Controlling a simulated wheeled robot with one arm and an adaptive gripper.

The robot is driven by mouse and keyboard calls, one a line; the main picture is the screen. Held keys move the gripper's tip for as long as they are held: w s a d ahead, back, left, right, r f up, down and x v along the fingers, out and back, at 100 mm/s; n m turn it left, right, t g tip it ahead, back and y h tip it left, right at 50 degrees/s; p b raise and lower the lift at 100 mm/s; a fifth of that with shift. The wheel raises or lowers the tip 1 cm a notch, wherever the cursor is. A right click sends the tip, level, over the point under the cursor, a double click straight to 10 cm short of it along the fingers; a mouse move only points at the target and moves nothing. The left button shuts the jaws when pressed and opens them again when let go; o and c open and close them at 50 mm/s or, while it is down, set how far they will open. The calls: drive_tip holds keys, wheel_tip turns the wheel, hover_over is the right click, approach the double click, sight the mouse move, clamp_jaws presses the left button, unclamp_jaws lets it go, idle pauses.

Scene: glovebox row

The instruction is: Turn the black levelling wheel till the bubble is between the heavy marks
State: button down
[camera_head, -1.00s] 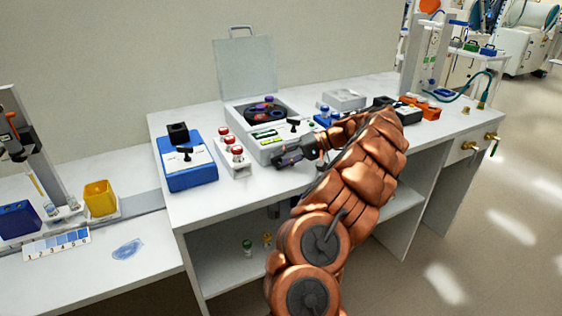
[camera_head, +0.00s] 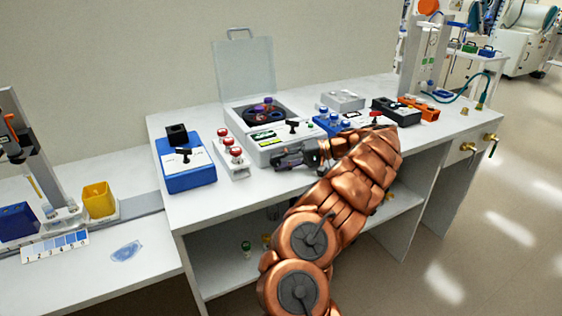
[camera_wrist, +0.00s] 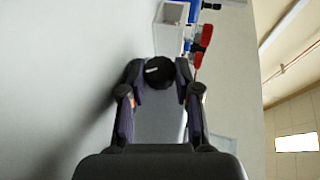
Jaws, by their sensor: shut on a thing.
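A black round wheel (camera_wrist: 159,72) with a white mark on its face sits between my fingertips in the wrist view. My gripper (camera_wrist: 158,80) is shut on it, one finger on each side. In the head view my gripper (camera_head: 280,161) is low at the front of a white instrument (camera_head: 262,151) with an open lid, and hides the wheel there. Small yellow-green windows (camera_head: 266,135) show on the instrument's top panel. They are too small to make out a bubble or heavy marks.
A blue box (camera_head: 190,178) and a strip of red-topped knobs (camera_head: 235,156) stand left of the instrument. Blue-topped items (camera_head: 333,121), a black box (camera_head: 397,111) and an orange block (camera_head: 420,107) stand to the right. The bench front (camera_head: 225,200) is clear.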

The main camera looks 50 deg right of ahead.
drive_tip(key=c, duration=0.8)
unclamp_jaws()
drive_tip(key=shift+f, duration=0.1)
